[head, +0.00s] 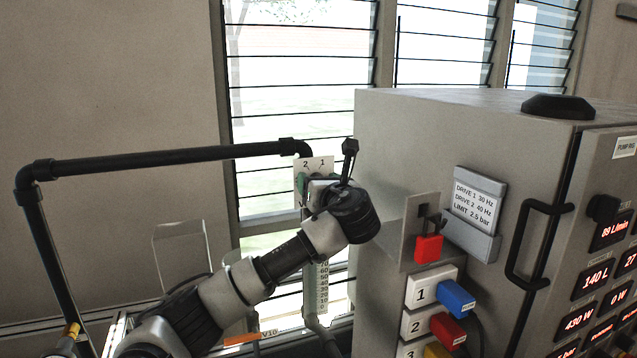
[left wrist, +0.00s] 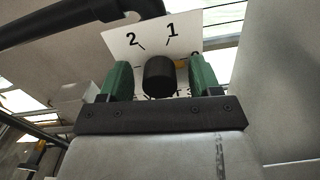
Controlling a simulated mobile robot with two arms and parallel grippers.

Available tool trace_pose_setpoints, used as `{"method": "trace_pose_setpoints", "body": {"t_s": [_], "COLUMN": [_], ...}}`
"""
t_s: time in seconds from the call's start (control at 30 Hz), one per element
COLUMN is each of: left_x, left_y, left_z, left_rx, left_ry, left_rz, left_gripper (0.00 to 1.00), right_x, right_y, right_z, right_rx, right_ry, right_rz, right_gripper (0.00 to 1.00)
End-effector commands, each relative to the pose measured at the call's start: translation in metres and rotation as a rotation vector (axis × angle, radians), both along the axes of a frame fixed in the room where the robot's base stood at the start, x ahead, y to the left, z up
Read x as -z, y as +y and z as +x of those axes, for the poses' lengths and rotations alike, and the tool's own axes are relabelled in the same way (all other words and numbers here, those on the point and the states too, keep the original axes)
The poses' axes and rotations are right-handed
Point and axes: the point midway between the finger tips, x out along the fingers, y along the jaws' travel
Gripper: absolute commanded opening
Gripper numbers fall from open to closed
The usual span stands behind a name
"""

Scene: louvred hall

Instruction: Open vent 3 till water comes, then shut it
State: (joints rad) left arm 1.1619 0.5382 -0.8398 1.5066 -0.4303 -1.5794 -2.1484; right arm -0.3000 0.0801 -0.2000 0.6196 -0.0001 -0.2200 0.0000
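My left gripper (head: 304,184) reaches in from the left to a white dial plate (head: 316,164) marked 2 and 1. In the left wrist view its green fingers (left wrist: 160,82) stand on either side of a black round knob (left wrist: 159,76), with a gap on each side. The gripper is open around the knob, and the fingers hide part of the plate (left wrist: 125,44). In the head view my arm hides the knob. I see no label saying vent 3 and no water. My right gripper is out of view.
A grey cabinet (head: 450,130) with a black handle (head: 537,245), red padlock (head: 428,248) and coloured plugs stands right of my arm. A scaled gauge (head: 321,285) and an orange V10 tag (head: 250,338) are below.

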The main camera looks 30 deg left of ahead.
Motion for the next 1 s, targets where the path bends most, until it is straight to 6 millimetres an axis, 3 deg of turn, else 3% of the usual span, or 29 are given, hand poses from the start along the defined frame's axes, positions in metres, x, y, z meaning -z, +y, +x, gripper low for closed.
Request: {"method": "trace_pose_setpoints", "body": {"t_s": [0.23, 0.7, 1.0], "left_x": [0.0, 0.0, 0.0], "left_y": [-0.003, -0.045, -0.053], "left_z": [-0.002, -0.039, -0.047], "left_rx": [0.002, 0.003, 0.001], "left_ry": [0.0, -0.001, 0.001], "left_rz": [-0.002, -0.002, -0.002], "left_gripper": [0.63, 0.63, 0.63], "right_x": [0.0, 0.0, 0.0], "right_y": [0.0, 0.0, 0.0], "right_z": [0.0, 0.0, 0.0], "right_rx": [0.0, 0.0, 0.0], "right_ry": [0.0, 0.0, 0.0], "right_rz": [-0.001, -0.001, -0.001], "right_gripper": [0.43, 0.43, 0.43]}}
